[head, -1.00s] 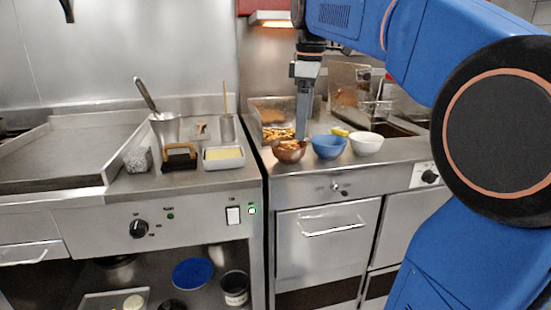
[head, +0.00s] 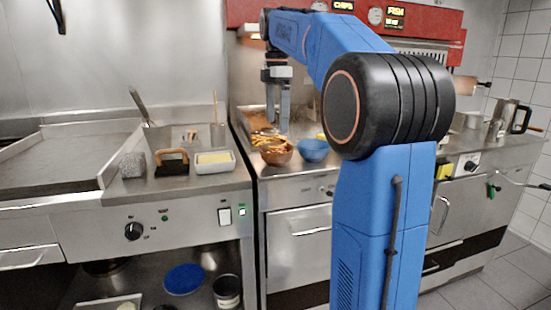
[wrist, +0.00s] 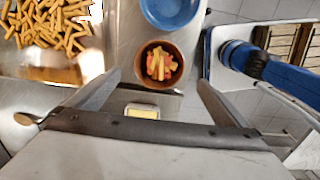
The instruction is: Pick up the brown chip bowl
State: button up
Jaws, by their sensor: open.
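The brown chip bowl (head: 277,153) stands upright on the steel counter, at the left of the blue bowl (head: 313,150). In the wrist view the brown bowl (wrist: 158,63) holds several chips and reddish pieces. My gripper (head: 278,122) hangs above and slightly behind the brown bowl in the head view, with its fingers pointing down. In the wrist view its two fingers (wrist: 158,80) are wide apart with nothing between them. The brown bowl lies ahead of the fingers, roughly centred between them. I cannot tell the exact height of the fingertips above it.
A steel tray of chips (wrist: 50,62) lies close to the brown bowl. The white container with yellow contents (head: 215,161) stands on the left counter, beside a dark block with a wooden handle (head: 172,163). The counter's front edge is close to the bowls.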

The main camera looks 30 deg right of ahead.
aim_at(276, 152)
notch_tip(276, 152, down, 12)
jog(key=shift+w+r, duration=0.1)
jog(key=shift+r, duration=0.1)
dwell(0.4)
